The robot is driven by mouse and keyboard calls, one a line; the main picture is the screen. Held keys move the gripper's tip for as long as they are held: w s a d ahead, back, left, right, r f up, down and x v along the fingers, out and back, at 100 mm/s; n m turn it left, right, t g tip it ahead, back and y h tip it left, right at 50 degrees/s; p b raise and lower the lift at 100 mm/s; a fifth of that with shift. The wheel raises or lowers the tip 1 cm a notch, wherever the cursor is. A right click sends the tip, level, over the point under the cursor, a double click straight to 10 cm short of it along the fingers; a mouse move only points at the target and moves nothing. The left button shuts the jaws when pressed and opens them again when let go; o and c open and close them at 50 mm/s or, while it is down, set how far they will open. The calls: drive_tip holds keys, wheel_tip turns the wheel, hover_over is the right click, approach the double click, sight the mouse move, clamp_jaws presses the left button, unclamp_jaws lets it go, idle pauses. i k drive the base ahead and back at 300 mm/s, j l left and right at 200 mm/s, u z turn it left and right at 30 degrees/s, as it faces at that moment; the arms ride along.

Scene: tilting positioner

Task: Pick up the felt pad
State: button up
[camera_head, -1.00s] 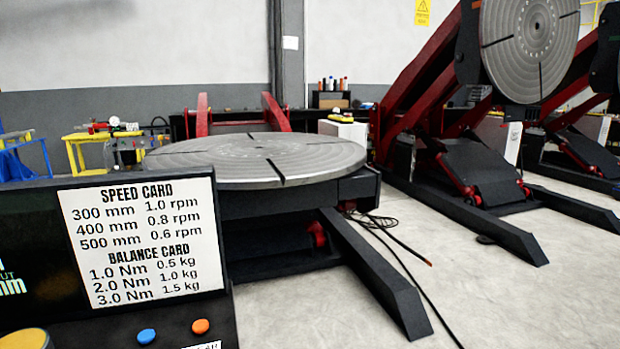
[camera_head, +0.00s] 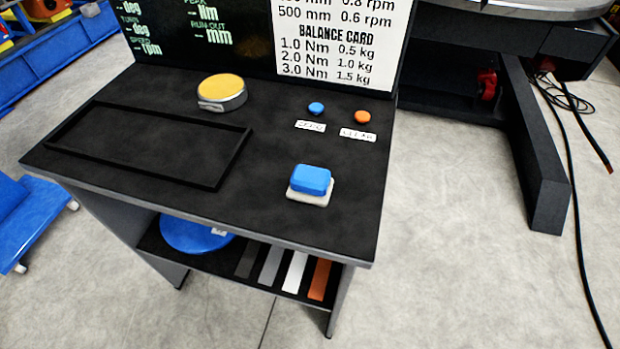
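A blue block (camera_head: 311,179) with a white layer (camera_head: 308,198) under it lies on the black top of the console desk (camera_head: 270,220), towards its front right. This looks like the felt pad, blue above and white below. Nothing holds or covers it. My gripper is not in view.
A round yellow-topped tin (camera_head: 221,91) and an empty rimmed tray (camera_head: 150,142) are on the desk. Blue (camera_head: 316,108) and orange (camera_head: 362,117) buttons sit before the upright panel (camera_head: 262,35). The lower shelf bears a blue disc (camera_head: 192,236) and several strips.

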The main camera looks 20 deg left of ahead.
sight(312, 185)
drive_tip(key=j+z, duration=0.15)
drive_tip(key=z, duration=0.3)
drive_tip(key=j+z, duration=0.3)
drive_tip(key=j, duration=0.35)
drive_tip(key=k+j+z, duration=0.1)
drive_tip(key=j+z, duration=0.2)
drive_tip(key=j, duration=0.35)
